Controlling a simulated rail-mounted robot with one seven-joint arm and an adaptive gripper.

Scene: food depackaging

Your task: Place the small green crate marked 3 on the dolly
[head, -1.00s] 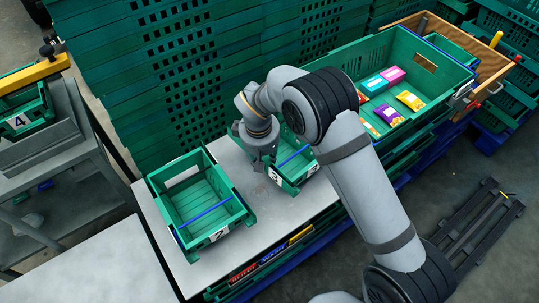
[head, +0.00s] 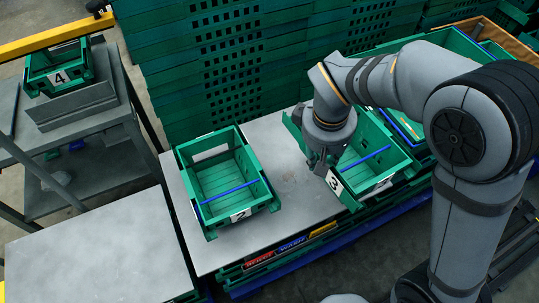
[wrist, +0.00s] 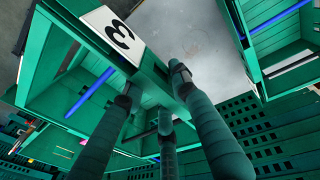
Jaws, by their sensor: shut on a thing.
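The small green crate marked 3 (head: 399,160) has a blue bar across it and sits at the right end of the grey table in the head view. It looks tilted, and whether it is clear of the table is hard to tell. My gripper (head: 322,165) is shut on its wall beside the white label. In the wrist view my gripper's fingers (wrist: 155,90) close on the rim of crate 3 (wrist: 70,62) near its label. A dark slatted frame on the floor, possibly the dolly (head: 522,228), shows partly at the right edge behind my arm.
A green crate marked 2 (head: 207,207) stands on the grey table (head: 290,185), left of crate 3, with bare tabletop between. A crate marked 4 (head: 84,72) is on a grey cart at left. Tall stacks of green crates (head: 180,70) rise behind. A large crate stands behind my arm.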

